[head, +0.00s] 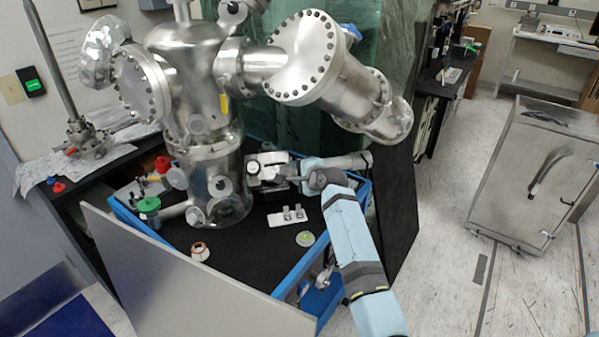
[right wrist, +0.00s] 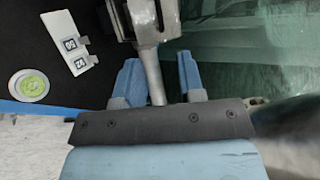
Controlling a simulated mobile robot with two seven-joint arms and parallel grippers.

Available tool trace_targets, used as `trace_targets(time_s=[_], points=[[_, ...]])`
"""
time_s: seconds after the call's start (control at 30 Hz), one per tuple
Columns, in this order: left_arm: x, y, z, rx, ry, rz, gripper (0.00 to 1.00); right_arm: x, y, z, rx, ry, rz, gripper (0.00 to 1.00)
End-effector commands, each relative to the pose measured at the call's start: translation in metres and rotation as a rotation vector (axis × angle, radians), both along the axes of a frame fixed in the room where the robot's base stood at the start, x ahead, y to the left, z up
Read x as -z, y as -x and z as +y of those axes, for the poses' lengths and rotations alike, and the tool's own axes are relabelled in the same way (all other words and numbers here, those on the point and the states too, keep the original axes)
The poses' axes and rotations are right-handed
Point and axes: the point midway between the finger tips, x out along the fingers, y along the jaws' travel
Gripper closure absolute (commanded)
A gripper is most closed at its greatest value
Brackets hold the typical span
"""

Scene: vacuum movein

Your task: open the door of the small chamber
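The small chamber (head: 266,170) is a compact metal unit beside the large steel vessel, on the black bench top. Its metal body (right wrist: 141,14) shows at the top of the right wrist view, with a grey handle-like bar (right wrist: 151,80) reaching down from it. My right gripper (head: 303,177) is at the right side of the small chamber. In the right wrist view its two blue fingers (right wrist: 159,72) stand apart, one on each side of the bar, with a clear gap to the right finger. Part of the chamber's front is hidden by my gripper. My left gripper is not in view.
The large steel vessel (head: 207,165) stands close on the left. A white plate with two tags (head: 288,216) and a round green-topped piece (head: 305,239) lie in front on the bench. Green glass sheeting (head: 330,130) stands behind. A metal cabinet (head: 535,180) stands at the right.

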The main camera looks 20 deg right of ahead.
Motion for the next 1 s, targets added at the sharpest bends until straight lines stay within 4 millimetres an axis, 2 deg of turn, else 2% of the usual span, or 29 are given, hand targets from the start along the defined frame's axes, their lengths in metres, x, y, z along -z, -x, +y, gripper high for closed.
trace_targets(time_s=[0.13, 0.37, 0.4, 0.53, 0.57, 0.67, 0.77, 0.9, 1.0], points=[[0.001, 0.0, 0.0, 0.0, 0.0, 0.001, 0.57, -0.003, 0.008, -0.002, 0.0, 0.0, 0.001, 0.64], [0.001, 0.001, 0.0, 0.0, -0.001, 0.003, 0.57, -0.004, 0.009, -0.002, 0.0, 0.0, 0.0, 0.64], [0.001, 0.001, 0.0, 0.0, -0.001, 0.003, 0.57, -0.003, 0.009, -0.002, 0.0, 0.0, 0.0, 0.66], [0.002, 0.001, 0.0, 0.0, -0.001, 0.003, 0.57, 0.004, 0.018, -0.003, -0.014, 0.038, 0.012, 0.96], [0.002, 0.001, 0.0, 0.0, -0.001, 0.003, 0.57, 0.009, 0.025, -0.004, -0.024, 0.063, 0.021, 1.0], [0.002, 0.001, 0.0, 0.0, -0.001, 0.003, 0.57, 0.034, 0.063, -0.006, -0.087, 0.206, 0.067, 1.0], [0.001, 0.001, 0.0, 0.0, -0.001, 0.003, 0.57, 0.063, 0.123, -0.006, -0.2, 0.413, 0.136, 1.0], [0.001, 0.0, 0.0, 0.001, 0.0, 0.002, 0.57, 0.094, 0.22, -0.003, -0.406, 0.708, 0.237, 1.0], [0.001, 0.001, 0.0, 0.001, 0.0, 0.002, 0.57, 0.104, 0.287, 0.001, -0.567, 0.884, 0.3, 1.0]])
